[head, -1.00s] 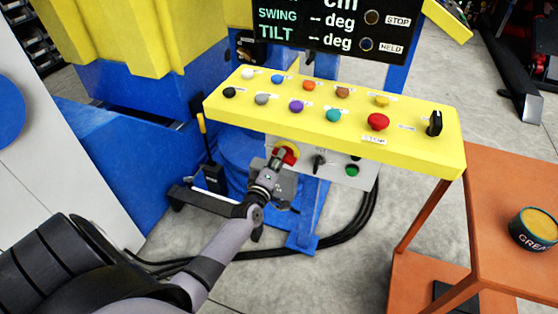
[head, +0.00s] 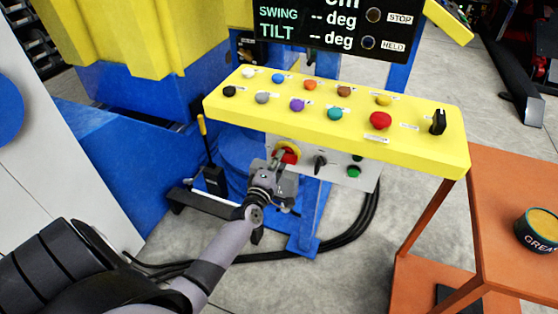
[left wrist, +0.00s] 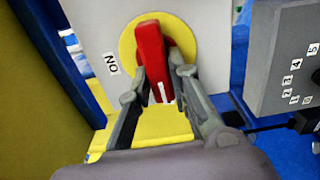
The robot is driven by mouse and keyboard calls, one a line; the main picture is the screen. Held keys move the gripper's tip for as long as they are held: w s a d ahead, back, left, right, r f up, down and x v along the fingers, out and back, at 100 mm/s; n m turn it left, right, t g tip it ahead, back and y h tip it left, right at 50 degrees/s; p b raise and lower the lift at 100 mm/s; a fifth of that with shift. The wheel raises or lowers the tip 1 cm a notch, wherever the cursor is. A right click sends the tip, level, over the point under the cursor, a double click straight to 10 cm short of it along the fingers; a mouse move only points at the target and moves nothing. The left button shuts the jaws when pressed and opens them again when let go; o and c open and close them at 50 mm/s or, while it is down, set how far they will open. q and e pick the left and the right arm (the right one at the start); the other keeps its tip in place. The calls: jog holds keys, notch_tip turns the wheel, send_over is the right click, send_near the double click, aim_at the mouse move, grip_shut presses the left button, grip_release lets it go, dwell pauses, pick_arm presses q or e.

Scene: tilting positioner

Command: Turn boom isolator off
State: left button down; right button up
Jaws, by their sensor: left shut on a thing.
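The boom isolator's red handle (left wrist: 153,62) sits on a round yellow disc (left wrist: 183,37) on a pale panel, with an "ON" label (left wrist: 111,63) beside it in the left wrist view. A white mark shows near the handle's lower end. My left gripper (left wrist: 163,85) has a finger on each side of the handle and is shut on it. In the head view the red handle (head: 288,156) and yellow disc (head: 291,146) show below the yellow console, partly hidden by my left gripper (head: 279,164). My right gripper is not in view.
The yellow console (head: 330,138) with several coloured buttons overhangs the panel. A black switch (head: 320,163) and green button (head: 354,171) are right of the handle. A grey box (left wrist: 285,60) stands close by. An orange table (head: 510,200) holds a grease can (head: 538,232).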

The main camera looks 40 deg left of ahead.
pick_arm(q)
jog(key=c, duration=1.5)
grip_release()
jog(key=v, duration=1.2)
jog(key=shift+f, duration=0.1)
